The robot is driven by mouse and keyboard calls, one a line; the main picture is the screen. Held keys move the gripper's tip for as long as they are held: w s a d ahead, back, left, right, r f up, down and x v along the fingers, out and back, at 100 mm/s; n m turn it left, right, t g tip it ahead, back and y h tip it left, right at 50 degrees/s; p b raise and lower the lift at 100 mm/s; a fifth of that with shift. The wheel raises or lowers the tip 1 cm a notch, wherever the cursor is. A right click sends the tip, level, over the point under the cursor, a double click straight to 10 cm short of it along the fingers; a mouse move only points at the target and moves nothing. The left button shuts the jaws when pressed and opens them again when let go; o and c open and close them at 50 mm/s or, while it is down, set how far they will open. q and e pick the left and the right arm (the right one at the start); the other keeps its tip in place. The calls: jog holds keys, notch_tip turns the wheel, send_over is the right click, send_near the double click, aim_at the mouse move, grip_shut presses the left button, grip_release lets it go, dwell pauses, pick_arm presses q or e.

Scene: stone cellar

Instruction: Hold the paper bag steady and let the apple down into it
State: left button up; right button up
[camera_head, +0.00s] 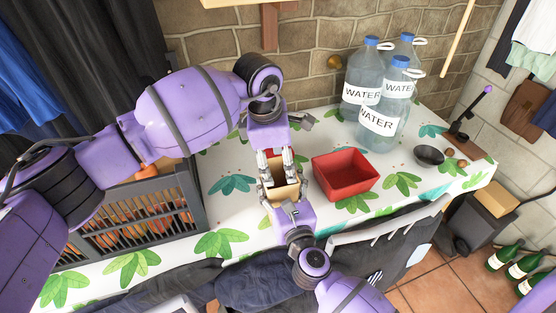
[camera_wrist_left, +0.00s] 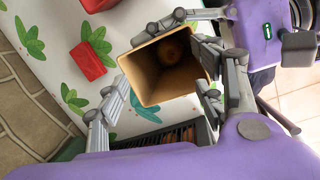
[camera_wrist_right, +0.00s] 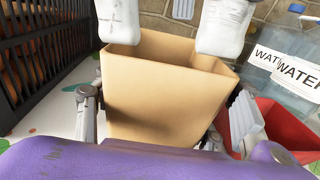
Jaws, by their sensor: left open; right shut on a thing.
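The tan paper bag (camera_head: 284,192) stands upright and open-topped at the middle of the table. The right wrist view shows its side wall (camera_wrist_right: 150,95) and the left wrist view its open mouth (camera_wrist_left: 150,88). The brownish, shaded apple (camera_wrist_left: 176,46) lies inside, deep in the bag; the bag's walls hide it in the other views. My right gripper (camera_head: 285,205) is shut on the bag, its fingers on either side. My left gripper (camera_head: 276,168) is open and empty above the bag's mouth; its fingers (camera_wrist_right: 170,28) show over the rim.
A red square bowl (camera_head: 345,174) stands just right of the bag. Water bottles (camera_head: 380,95) stand behind it. A dark crate (camera_head: 140,212) of orange-brown produce is at left. A small dark bowl (camera_head: 429,155) is at right. The flowered cloth in front of the crate is clear.

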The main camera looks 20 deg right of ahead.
pick_arm(q)
jog(key=v, duration=1.2)
pick_arm(e)
jog(key=o, duration=1.2)
